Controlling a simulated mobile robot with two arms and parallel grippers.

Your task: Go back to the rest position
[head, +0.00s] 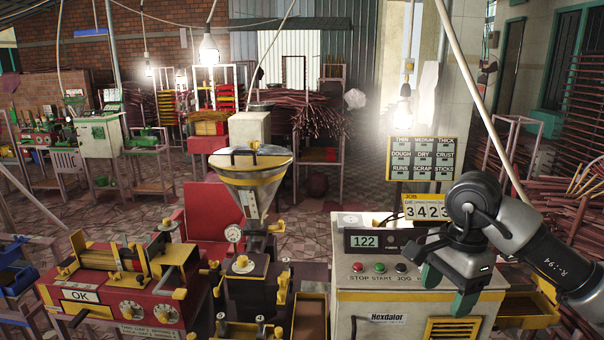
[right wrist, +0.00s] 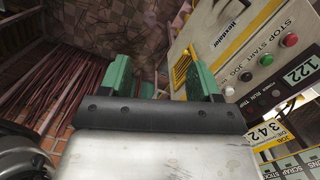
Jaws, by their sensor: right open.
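My right gripper (head: 446,287) hangs in front of the right part of the white control cabinet (head: 380,322) in the head view, its green fingers pointing down. In the right wrist view the two green fingers (right wrist: 160,78) stand apart with nothing between them. The cabinet's panel with a display reading 122 (head: 364,241) and its buttons (head: 379,267) is just left of the gripper. My left gripper is in neither view.
A steel hopper with a yellow rim (head: 250,178) stands on the extruder in the middle. A red roller machine (head: 125,285) is at the left. A yellow tray (head: 527,309) lies right of the cabinet. Bundles of sticks (head: 570,215) stand at the right. Open tiled floor lies behind.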

